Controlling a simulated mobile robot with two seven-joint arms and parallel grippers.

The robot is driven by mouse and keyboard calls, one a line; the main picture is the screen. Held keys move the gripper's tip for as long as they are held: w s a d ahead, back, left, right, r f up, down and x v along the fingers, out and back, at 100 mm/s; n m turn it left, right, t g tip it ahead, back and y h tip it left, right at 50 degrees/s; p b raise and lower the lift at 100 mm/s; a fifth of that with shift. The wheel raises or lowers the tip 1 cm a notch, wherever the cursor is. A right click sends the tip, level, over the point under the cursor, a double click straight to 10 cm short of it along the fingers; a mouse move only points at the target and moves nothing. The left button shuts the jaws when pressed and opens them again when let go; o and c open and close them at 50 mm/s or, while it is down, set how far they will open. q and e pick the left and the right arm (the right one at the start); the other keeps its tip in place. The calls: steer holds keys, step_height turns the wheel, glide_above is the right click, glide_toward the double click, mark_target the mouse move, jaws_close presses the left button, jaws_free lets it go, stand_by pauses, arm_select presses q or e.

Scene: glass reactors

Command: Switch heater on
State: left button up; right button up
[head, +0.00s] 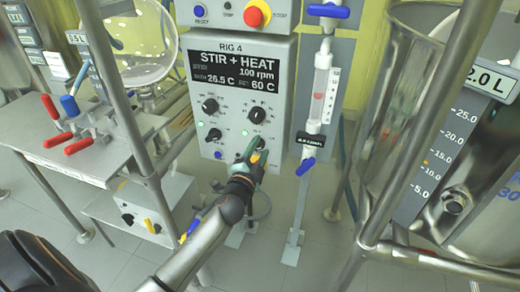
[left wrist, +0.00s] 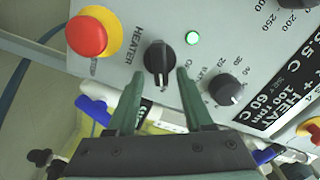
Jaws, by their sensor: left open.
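The heater switch (left wrist: 159,62) is a black rotary knob on the pale panel, beside the printed word HEATER in the left wrist view. A green lamp (left wrist: 193,38) glows beside it. My left gripper (left wrist: 159,80) is open, with one finger on each side of the knob; I cannot tell whether they touch it. In the head view my left gripper (head: 258,150) is at the lower right of the control panel (head: 231,171) and hides the switch. The display (head: 236,72) reads STIR + HEAT, 100 rpm, 26.5 C and 60 C. My right gripper is not in view.
A red stop button on a yellow base (left wrist: 87,35) sits close to the heater switch. A scaled dial (left wrist: 226,90) is on its other side. A flow tube with a blue valve (head: 307,164) stands right of the panel. Metal frame posts (head: 118,85) stand left.

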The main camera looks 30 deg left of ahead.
arm_select(q)
steer(key=shift+s+d+r, duration=0.1)
steer(key=shift+s+d, duration=0.15)
steer(key=shift+s, duration=0.2)
steer(key=v, duration=1.1)
steer(key=shift+s, duration=0.3)
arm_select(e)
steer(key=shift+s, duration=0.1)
